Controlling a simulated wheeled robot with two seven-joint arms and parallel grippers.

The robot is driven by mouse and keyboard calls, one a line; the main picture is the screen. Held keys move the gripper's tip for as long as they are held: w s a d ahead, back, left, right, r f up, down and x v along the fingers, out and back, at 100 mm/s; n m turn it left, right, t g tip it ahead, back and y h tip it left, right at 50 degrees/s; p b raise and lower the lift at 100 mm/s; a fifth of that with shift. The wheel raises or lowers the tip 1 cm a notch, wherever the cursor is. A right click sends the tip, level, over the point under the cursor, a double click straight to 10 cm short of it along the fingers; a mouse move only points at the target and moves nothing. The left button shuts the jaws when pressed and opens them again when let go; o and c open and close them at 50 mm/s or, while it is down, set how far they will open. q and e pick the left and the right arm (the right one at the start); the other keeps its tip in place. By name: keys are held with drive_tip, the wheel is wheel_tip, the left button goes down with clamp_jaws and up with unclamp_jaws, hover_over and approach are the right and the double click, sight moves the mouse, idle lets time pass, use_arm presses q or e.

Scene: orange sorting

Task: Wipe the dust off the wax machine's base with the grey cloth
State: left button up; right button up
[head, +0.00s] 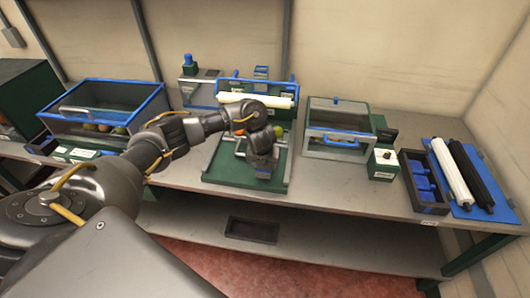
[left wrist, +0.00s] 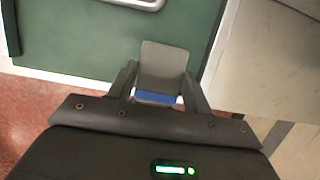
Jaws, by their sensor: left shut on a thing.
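The wax machine stands mid-table in the head view, with a white roller (head: 256,98) at the back and a flat green base (head: 225,172) in front. My left gripper (head: 262,158) is over the front right part of this base. In the left wrist view my left gripper (left wrist: 160,88) is shut on a folded grey cloth (left wrist: 163,62), with a blue strip at its lower edge. The green base (left wrist: 90,42) lies beneath, its edge close to the cloth; I cannot tell whether they touch. No dust is clearly visible. My right gripper is not in view.
Orange fruit (head: 240,147) shows partly behind my arm. A blue-rimmed glass bin (head: 105,105) holds fruit at the left. A clear-lidded green box (head: 335,128), a dark tray with blue items (head: 424,182) and a blue mat with rollers (head: 470,178) stand to the right.

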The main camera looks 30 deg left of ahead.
use_arm(q)
drive_tip(key=shift+r+p, duration=1.45)
drive_tip(key=shift+r, duration=0.45)
drive_tip(key=shift+w, duration=0.1)
